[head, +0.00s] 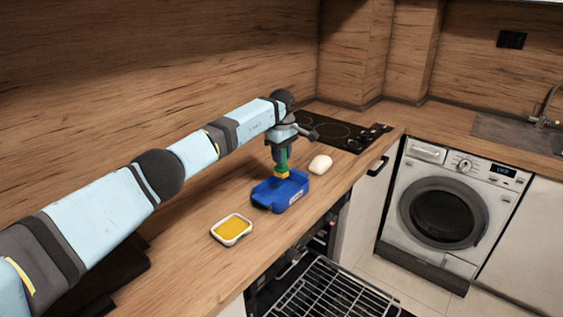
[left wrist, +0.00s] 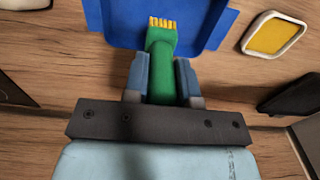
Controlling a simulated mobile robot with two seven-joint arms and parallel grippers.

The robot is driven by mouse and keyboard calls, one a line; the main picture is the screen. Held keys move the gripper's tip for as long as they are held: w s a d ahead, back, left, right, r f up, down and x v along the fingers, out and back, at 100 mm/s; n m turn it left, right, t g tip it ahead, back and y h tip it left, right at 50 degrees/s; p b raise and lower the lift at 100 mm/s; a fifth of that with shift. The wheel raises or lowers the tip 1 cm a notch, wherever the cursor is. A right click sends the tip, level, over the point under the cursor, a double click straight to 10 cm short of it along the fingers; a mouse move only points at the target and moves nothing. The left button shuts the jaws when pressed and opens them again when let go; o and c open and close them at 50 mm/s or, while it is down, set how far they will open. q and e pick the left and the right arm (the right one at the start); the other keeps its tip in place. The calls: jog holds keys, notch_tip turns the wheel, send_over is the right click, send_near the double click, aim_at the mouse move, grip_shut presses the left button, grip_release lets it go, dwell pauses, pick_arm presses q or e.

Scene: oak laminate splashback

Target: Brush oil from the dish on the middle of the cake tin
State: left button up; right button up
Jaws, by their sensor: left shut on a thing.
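My left gripper (head: 281,152) is shut on the green handle of a brush (left wrist: 162,75), which points down with its yellow bristles (left wrist: 164,22) over the blue cake tin (head: 266,195). The tin also shows in the left wrist view (left wrist: 110,22). In the head view the bristles are at the tin's far part; whether they touch its floor I cannot tell. The white dish (head: 217,235) with yellow oil (head: 233,228) stands on the worktop in front of the tin, to its left. It also shows at the upper right of the left wrist view (left wrist: 274,35). My right gripper is not in view.
A whitish rounded lump (head: 320,164) lies on the worktop right of the tin. A black hob (head: 335,128) is behind it. Below the worktop edge an oven stands open with a wire rack (head: 325,290) out. A washing machine (head: 445,210) is at the right.

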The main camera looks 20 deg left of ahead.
aim_at(281, 174)
pick_arm(q)
jog(key=shift+f+b, duration=1.4)
jog(key=shift+f, duration=1.85)
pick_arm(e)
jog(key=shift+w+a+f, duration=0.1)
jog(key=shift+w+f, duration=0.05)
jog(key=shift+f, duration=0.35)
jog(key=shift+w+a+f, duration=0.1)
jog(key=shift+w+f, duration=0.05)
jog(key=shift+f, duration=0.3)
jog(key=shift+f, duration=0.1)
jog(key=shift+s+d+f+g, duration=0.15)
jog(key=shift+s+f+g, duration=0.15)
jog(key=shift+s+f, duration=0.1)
pick_arm(q)
jog(key=shift+f+b, duration=0.4)
jog(key=shift+b, duration=0.1)
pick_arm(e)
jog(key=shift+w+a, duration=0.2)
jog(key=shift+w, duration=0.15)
pick_arm(q)
jog(key=shift+f, duration=0.1)
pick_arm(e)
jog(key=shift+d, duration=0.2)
